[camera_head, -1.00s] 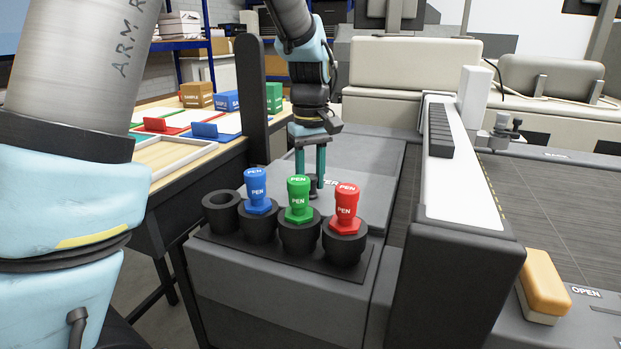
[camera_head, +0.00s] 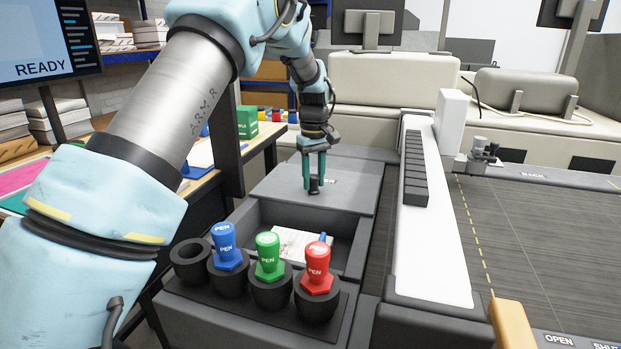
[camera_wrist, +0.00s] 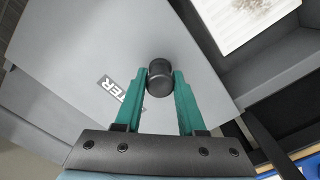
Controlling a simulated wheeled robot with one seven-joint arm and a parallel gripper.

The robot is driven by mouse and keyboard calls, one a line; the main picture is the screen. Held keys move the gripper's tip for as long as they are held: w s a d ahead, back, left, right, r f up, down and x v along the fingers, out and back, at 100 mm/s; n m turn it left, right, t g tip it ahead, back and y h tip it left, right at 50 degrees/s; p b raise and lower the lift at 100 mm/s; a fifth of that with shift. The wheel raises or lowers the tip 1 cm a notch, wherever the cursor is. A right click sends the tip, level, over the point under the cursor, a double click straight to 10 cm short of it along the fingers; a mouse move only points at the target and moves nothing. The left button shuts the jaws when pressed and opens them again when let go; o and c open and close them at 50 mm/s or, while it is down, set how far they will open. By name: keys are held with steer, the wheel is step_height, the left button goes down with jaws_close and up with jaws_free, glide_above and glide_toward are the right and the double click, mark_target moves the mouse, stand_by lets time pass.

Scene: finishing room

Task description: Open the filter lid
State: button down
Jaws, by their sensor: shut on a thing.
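The filter lid (camera_head: 345,184) is a flat grey panel behind the pen holders. It is slid back, and the grey compartment (camera_head: 258,216) in front of it stands open. In the wrist view the lid (camera_wrist: 75,50) carries partly hidden lettering ending in "TER". My gripper (camera_head: 314,186) points down at the lid's black knob, its green fingers on either side of it. The wrist view shows the fingers (camera_wrist: 160,82) shut on the round black knob (camera_wrist: 159,70). A pale patterned filter piece (camera_head: 292,241) lies inside the compartment, partly hidden by the pens.
Blue (camera_head: 225,242), green (camera_head: 267,252) and red (camera_head: 317,264) pens stand in black cups in front of the compartment; one cup (camera_head: 190,258) is empty. A white rail with a black strip (camera_head: 432,240) rises to the right. A green box (camera_head: 247,122) stands at the back left.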

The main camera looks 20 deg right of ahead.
steer(key=shift+w+d, duration=0.5)
steer(key=shift+w, duration=0.15)
steer(key=c, duration=0.6)
jaws_free()
steer(key=shift+r, duration=0.1)
step_height(320, 180, up, 11)
steer(key=shift+f+b, duration=0.15)
steer(key=shift+b, duration=1.05)
